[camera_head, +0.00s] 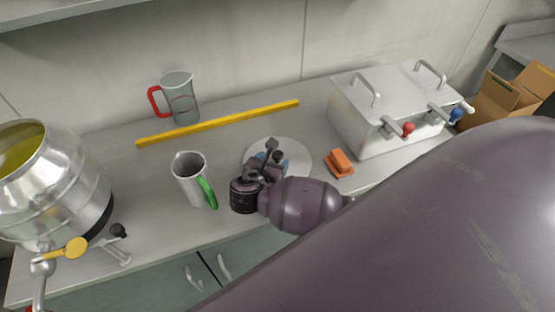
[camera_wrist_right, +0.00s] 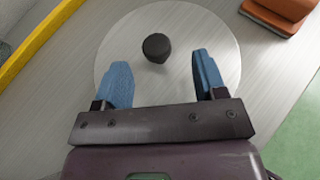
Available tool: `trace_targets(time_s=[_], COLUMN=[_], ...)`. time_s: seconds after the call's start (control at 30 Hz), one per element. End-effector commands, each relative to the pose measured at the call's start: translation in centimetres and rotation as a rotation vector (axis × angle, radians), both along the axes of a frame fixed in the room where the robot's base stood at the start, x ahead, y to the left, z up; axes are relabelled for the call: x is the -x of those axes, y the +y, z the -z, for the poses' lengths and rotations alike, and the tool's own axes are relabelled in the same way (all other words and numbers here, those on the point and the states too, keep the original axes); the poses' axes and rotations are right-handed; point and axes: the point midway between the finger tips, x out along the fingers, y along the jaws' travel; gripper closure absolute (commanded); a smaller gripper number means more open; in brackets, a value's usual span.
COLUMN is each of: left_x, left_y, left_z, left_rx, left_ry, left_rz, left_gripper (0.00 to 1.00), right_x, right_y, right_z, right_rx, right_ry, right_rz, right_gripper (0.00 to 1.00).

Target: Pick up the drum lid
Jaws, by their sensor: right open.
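The drum lid (camera_head: 301,157) is a flat, pale grey disc lying on the counter, partly hidden by my right gripper. In the right wrist view the lid (camera_wrist_right: 168,18) fills the middle, with a short black knob (camera_wrist_right: 156,47) on top. My right gripper (camera_head: 272,164) is over the near part of the lid. Its two blue fingers (camera_wrist_right: 161,72) are spread apart and empty, pointing toward the knob, one finger to each side of its line. The knob lies just ahead of the fingertips in that view. I cannot tell the fingers' height over the lid. My left gripper is not in view.
An orange block-like brush (camera_head: 340,162) lies right of the lid, near the counter's front edge. A green-handled jug (camera_head: 189,178) stands left. A yellow bar (camera_head: 220,123) and red-handled jug (camera_head: 180,98) are behind. A steel drum (camera_head: 55,185) and a lidded steel box (camera_head: 385,115) flank the space.

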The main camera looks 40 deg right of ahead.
Motion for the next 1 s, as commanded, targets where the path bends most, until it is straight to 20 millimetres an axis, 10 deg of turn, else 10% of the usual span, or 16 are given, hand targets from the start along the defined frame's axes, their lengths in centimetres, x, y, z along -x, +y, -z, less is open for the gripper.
trace_targets(time_s=[0.7,1.0], left_x=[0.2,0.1], left_y=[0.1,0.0], left_z=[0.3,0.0], left_rx=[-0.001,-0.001], left_ry=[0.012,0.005], left_rz=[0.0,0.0], left_gripper=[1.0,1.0], right_x=[-3.0,-3.0], right_y=[-3.8,-3.8], right_z=[1.8,1.8], right_rx=[-0.001,-0.001], right_ry=[-0.001,-0.001], right_rz=[0.0,0.0], right_gripper=[0.35,0.8])
